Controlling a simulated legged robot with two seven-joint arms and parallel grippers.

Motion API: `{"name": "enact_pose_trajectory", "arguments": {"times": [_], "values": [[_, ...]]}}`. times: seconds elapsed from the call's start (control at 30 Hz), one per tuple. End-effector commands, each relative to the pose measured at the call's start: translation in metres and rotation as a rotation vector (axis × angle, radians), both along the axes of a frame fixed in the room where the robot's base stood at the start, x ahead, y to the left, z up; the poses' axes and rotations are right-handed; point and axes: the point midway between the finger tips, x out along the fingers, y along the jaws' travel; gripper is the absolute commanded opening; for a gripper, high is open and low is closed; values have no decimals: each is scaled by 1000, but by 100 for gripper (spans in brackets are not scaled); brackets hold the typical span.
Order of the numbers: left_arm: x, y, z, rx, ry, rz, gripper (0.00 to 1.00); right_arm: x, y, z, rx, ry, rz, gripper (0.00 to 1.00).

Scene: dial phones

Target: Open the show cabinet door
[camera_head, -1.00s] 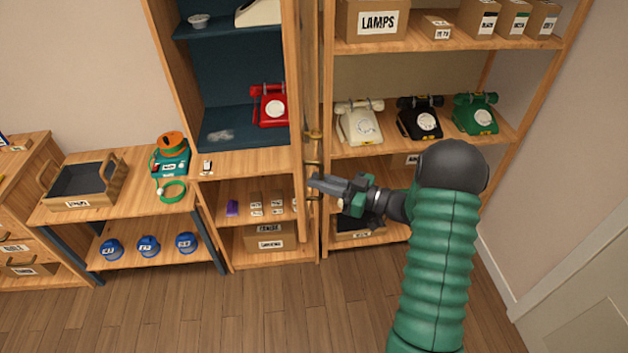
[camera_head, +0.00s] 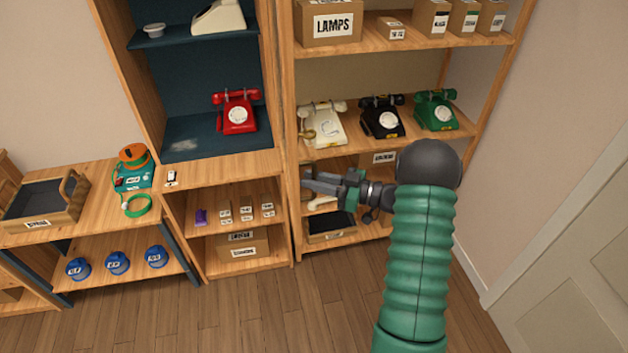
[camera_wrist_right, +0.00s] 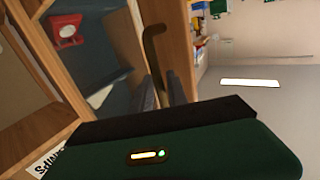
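The show cabinet (camera_head: 196,85) has a dark blue interior and holds a red dial phone (camera_head: 237,112). Its door is seen almost edge-on at the cabinet's right side, so its outline is hard to make out. The brass door handle (camera_head: 306,131) stands out in front of the white phone. In the right wrist view, the handle (camera_wrist_right: 155,50) runs beside a wooden door stile (camera_wrist_right: 178,38) and down between the fingers. My right gripper (camera_head: 307,182) is closed around the handle's lower part; the contact is partly hidden. My left gripper is not in view.
A shelf to the right holds white (camera_head: 322,124), black (camera_head: 381,117) and green (camera_head: 435,110) phones, with boxes above. A low table (camera_head: 96,217) stands left of the cabinet. The wooden floor (camera_head: 220,315) in front is clear.

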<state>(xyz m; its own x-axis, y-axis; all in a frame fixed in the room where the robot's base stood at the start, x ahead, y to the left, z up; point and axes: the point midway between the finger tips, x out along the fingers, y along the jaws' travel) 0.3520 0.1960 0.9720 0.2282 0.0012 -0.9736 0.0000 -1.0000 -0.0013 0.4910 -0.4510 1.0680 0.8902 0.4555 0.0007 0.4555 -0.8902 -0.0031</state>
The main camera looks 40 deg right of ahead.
Motion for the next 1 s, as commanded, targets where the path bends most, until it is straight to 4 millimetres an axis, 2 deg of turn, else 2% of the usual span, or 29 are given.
{"name": "enact_pose_trajectory", "arguments": {"times": [0.03,0.1,0.47,0.57,0.9,1.0], "values": [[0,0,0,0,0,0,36,0,0,0,0,0,0,27],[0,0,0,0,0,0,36,0,-1,-1,0,0,0,33],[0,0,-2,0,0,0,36,-6,-4,-2,0,1,-1,33],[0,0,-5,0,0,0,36,-20,-12,-3,-2,1,-3,33],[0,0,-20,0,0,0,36,-107,-58,-5,0,1,-4,33],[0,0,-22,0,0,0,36,-128,-68,-5,1,3,-3,33]]}}
